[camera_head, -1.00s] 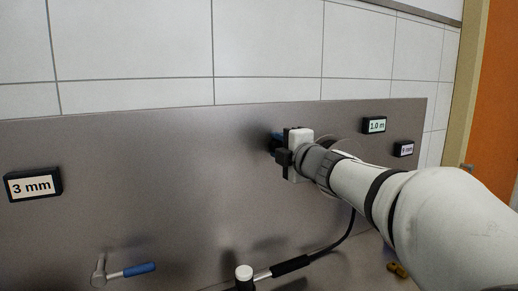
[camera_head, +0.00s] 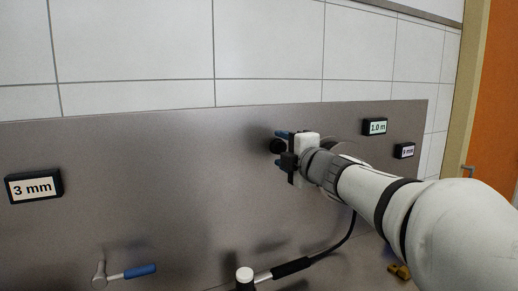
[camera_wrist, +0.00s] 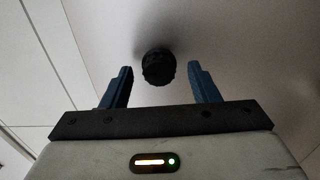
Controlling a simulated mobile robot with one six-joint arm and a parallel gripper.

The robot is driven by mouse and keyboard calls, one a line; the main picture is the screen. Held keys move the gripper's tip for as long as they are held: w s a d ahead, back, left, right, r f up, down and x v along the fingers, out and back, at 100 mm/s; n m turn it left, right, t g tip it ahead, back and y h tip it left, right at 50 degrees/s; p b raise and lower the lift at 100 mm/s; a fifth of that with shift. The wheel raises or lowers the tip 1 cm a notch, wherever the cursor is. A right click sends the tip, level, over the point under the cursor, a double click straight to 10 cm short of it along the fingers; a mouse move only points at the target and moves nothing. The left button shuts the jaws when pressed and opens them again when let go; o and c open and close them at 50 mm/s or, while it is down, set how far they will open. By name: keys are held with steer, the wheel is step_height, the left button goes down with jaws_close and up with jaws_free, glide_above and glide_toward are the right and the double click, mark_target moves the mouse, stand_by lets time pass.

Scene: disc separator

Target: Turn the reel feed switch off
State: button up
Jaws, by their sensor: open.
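A round black knob (camera_head: 277,146) sits on the grey metal panel; no label on it can be read, so I cannot confirm that it is the reel feed switch. It also shows in the wrist view (camera_wrist: 158,68), ahead of the fingertips and centred between them. My gripper (camera_head: 281,147) is open, with one blue finger above the knob and one below it in the head view. In the wrist view my gripper's two blue fingers (camera_wrist: 161,76) stand well apart, with clear gaps to the knob on both sides.
A "3 mm" display (camera_head: 34,187) is at the left of the panel (camera_head: 150,170). A "1.0 m" display (camera_head: 375,126) and a smaller display (camera_head: 404,151) are at the right. A blue-handled lever (camera_head: 138,271) and a black-gripped lever (camera_head: 290,267) lie below. The upper middle panel is bare.

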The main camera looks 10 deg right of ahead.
steer(key=v, duration=0.6)
steer(key=shift+s, duration=0.1)
steer(key=s+d+f+m+g+h+p, duration=0.5)
steer(key=f+m+h, duration=0.35)
steer(key=m, duration=0.65)
steer(key=s+a+f+m+g+y+p, duration=0.1)
steer(key=s+a+f+m+g+p, duration=0.1)
steer(key=s+f, duration=0.4)
steer(key=s+a+f+m+g+y+p, duration=0.2)
steer(key=s+a+f+m+g, duration=0.2)
steer(key=s+f+g, duration=0.3)
steer(key=s+a, duration=0.1)
steer(key=s, duration=0.2)
steer(key=shift+m+g, duration=0.3)
steer(key=shift+m, duration=0.1)
